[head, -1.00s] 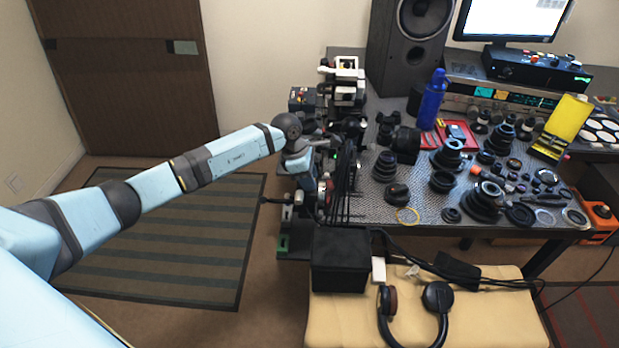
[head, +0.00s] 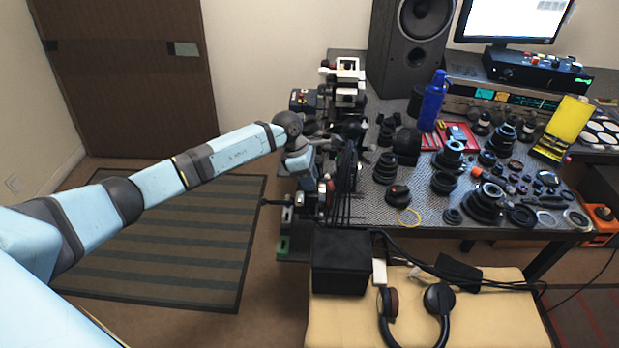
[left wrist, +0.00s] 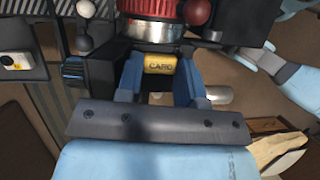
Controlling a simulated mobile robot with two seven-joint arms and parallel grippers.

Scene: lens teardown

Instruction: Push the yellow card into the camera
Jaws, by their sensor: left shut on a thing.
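In the left wrist view the yellow card (left wrist: 161,64), marked "CARD", lies between the blue fingers of my left gripper (left wrist: 157,75). The gripper is shut on it. The card's upper edge is close against a dark body, which appears to be the camera (left wrist: 198,48), with a red ribbed ring and a silver band above. I cannot tell how far the card is inside a slot. In the head view my left wrist reaches the cluttered left end of the table, and the card and fingertips are hidden there. My right gripper is in neither view.
Dark rods and equipment crowd the table's left end around my wrist. Several lenses (head: 486,200) and a blue bottle (head: 432,101) cover the table. A black box (head: 340,262) and headphones (head: 438,300) lie on a tan bench in front. The striped mat (head: 165,240) is clear.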

